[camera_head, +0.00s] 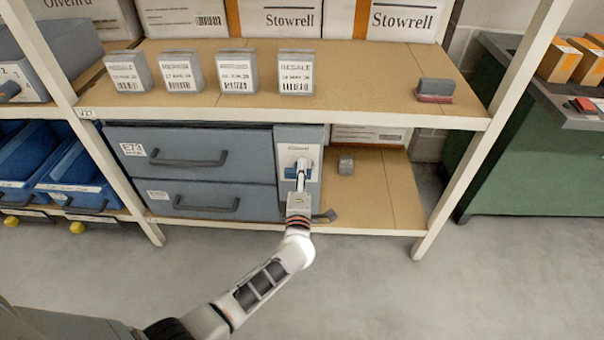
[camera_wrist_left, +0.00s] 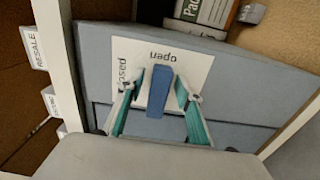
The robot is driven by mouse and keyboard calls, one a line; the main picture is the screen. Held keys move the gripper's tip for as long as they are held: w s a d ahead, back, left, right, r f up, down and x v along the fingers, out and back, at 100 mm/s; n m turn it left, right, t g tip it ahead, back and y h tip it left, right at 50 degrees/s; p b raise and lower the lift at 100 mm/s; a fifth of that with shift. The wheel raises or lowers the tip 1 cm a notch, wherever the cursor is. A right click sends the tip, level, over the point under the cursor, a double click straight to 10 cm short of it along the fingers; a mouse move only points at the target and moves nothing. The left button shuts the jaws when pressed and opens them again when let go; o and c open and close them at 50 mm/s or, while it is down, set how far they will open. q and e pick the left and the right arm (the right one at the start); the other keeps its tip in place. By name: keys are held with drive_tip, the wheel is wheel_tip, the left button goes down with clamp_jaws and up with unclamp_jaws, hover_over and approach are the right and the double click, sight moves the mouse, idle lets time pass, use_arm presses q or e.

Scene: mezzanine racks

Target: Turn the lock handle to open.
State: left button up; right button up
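The lock handle (camera_head: 292,173) is a blue lever on a white plate, on the grey-blue lock panel (camera_head: 316,135) right of two drawers. In the left wrist view the lever (camera_wrist_left: 159,92) lies across a white label (camera_wrist_left: 190,64) with upside-down "open" at its top edge and "closed" at its left. My left gripper (camera_head: 301,170) is at the panel and partly hides the lever in the head view. In the left wrist view its two teal-padded fingers (camera_wrist_left: 158,92) stand apart, one on each side of the lever, with small gaps showing. My right gripper is not in view.
Two wide drawers (camera_head: 190,171) with dark handles are left of the panel. Above is a shelf (camera_head: 390,85) with several grey labelled blocks. A white rack post (camera_head: 490,130) stands further right. The floor in front is clear.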

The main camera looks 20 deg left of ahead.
use_arm(q)
drive_tip(key=shift+s, duration=0.1)
drive_tip(key=v, duration=1.1)
drive_tip(key=shift+s+d, duration=0.2)
drive_tip(key=shift+s, duration=0.15)
drive_tip(key=shift+r, duration=0.1)
